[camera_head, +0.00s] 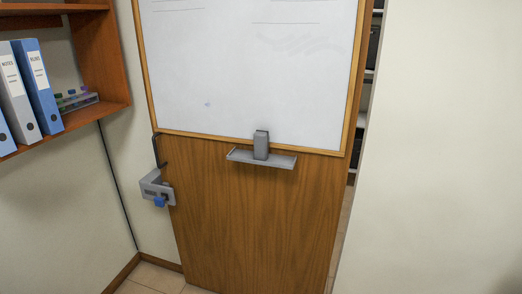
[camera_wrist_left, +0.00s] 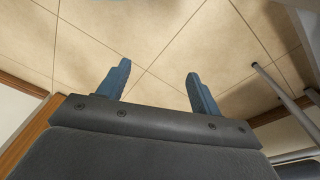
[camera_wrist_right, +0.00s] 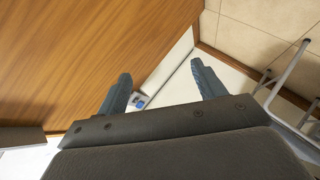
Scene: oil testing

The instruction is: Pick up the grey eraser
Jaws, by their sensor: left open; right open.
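The grey eraser (camera_head: 261,145) stands upright on a small grey tray (camera_head: 240,156) fixed to the wooden door, at the lower edge of the whiteboard. Neither gripper shows in the head view. My left gripper (camera_wrist_left: 160,82) is open and empty in its wrist view, with tiled floor behind its fingers. My right gripper (camera_wrist_right: 160,84) is open and empty in its wrist view, with the wooden door to the left. A grey edge at the left of the right wrist view may be the tray, but I cannot tell.
A whiteboard (camera_head: 250,65) covers the upper part of the door (camera_head: 255,220). A wooden shelf (camera_head: 104,115) with binders (camera_head: 40,85) is at the left. A pale wall (camera_head: 440,150) stands at the right.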

